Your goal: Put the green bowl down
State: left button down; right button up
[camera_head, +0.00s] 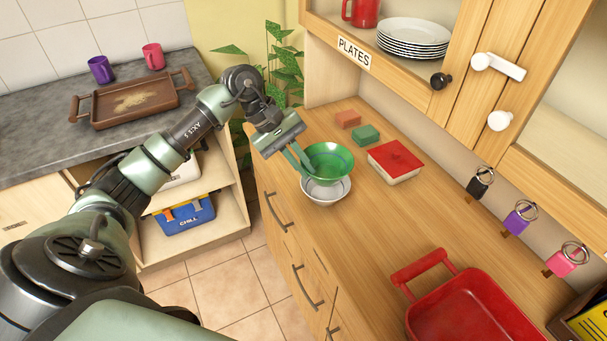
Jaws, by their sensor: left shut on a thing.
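The green bowl (330,158) is in the middle of the head view, over or in a white bowl (326,191) near the front edge of the wooden counter. I cannot tell whether the two bowls touch. My left gripper (301,163) is shut on the green bowl's left side, and its fingers reach down at the rim. My right gripper is not in view.
A red-lidded container (396,160), a green sponge (366,135) and an orange block (347,119) lie right of and behind the bowls. A red tray (470,312) stands at the counter's near right. Cabinet doors with knobs (441,81) overhang the counter.

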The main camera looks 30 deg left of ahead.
aim_at(304, 189)
pick_arm(q)
jog(key=shift+f+p, duration=0.55)
jog(key=shift+f, duration=1.45)
jog(key=shift+f, duration=0.1)
jog(key=shift+s+f+b, duration=0.25)
jog(key=shift+f+b, duration=0.3)
jog(key=shift+b, duration=0.55)
jog(key=c, duration=1.8)
grip_release()
jog(key=shift+c, duration=0.2)
jog(key=shift+s+f, duration=0.1)
